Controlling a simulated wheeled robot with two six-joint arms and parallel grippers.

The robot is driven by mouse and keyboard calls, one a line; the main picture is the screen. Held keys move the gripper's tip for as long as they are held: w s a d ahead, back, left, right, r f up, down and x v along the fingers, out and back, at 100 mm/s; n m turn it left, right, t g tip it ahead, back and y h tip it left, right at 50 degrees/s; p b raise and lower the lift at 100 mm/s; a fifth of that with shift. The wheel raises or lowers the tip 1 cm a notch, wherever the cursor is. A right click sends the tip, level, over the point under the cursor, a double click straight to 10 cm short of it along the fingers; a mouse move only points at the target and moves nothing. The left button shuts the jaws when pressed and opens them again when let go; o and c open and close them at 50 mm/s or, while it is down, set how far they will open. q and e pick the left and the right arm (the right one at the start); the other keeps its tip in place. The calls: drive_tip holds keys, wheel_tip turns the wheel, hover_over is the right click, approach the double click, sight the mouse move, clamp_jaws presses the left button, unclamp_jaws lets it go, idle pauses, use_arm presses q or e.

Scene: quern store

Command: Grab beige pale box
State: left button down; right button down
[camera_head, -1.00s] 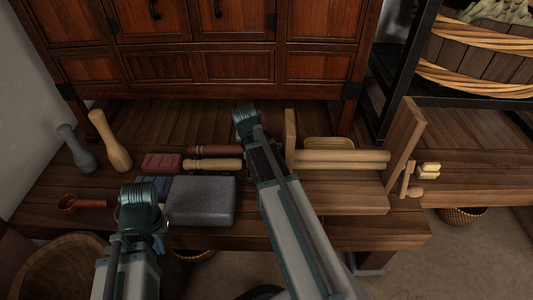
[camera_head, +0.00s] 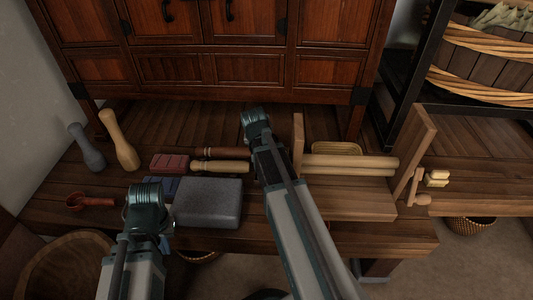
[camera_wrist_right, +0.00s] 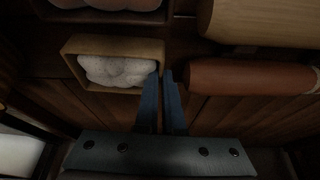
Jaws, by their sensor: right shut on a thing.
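In the right wrist view a small pale beige box (camera_wrist_right: 155,50) holds a white lumpy mass (camera_wrist_right: 118,70). My right gripper (camera_wrist_right: 167,76) has its blue fingers close together at the box's right wall, shut on that wall. In the head view my right arm reaches across the bench; its fingertips and the box are hidden there. My left gripper (camera_head: 150,238) is low at the front left, beside a grey stone block (camera_head: 208,203); its fingers do not show clearly enough to tell their opening.
A reddish rolling pin (camera_wrist_right: 250,77) lies close right of my right fingers. A pale wooden cylinder (camera_wrist_right: 265,22) is beyond it. Another box (camera_wrist_right: 107,5) sits past the beige one. A wooden frame (camera_head: 410,155) stands right of my right arm. The dark cabinet (camera_head: 215,67) overhangs the back.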

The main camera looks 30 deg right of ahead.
wheel_tip(320, 180, up, 10)
drive_tip(key=p, duration=1)
